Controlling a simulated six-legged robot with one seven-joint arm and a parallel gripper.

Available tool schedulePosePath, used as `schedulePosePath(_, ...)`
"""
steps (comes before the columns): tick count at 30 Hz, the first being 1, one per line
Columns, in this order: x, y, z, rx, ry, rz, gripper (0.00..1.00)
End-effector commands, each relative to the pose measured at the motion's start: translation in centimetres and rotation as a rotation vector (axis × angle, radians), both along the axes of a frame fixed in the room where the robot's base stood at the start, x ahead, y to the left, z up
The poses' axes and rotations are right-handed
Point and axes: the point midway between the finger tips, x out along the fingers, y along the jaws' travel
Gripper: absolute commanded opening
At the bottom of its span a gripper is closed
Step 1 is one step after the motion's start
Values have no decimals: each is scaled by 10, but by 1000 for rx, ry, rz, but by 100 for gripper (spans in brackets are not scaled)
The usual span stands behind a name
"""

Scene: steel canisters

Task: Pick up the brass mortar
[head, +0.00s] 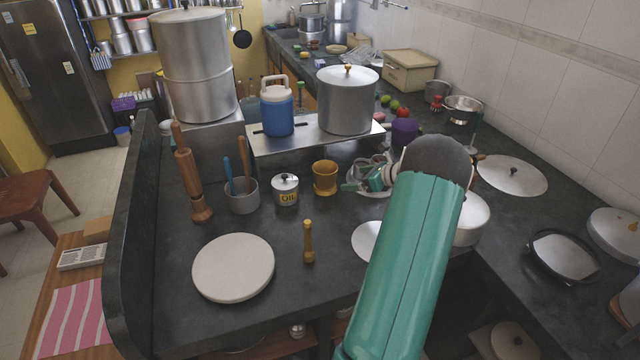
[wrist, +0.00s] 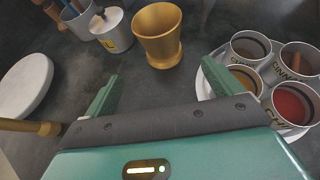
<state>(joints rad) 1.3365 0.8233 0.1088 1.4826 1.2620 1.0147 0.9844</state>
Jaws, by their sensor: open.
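The brass mortar (head: 325,178) stands upright on the dark counter, just right of the small OIL pot. In the wrist view the mortar (wrist: 158,38) is near the top centre, beyond my fingertips. My gripper (wrist: 165,70) is open and empty, with its two green fingers spread apart. The mortar is ahead of the gap between them, and I see no contact. In the head view my gripper (head: 378,178) is partly hidden by my arm, to the right of the mortar.
The OIL pot (head: 285,190) and a utensil cup (head: 241,195) stand left of the mortar. A brass pestle (head: 308,242) stands nearer. A plate of spice cups (wrist: 203,85) is close by my right finger. A round white board (head: 233,267) lies front left.

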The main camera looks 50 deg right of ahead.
Motion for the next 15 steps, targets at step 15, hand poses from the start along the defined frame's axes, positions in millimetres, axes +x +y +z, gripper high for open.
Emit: schedulePosePath(15,68,2,-39,-1,0,-2,92)
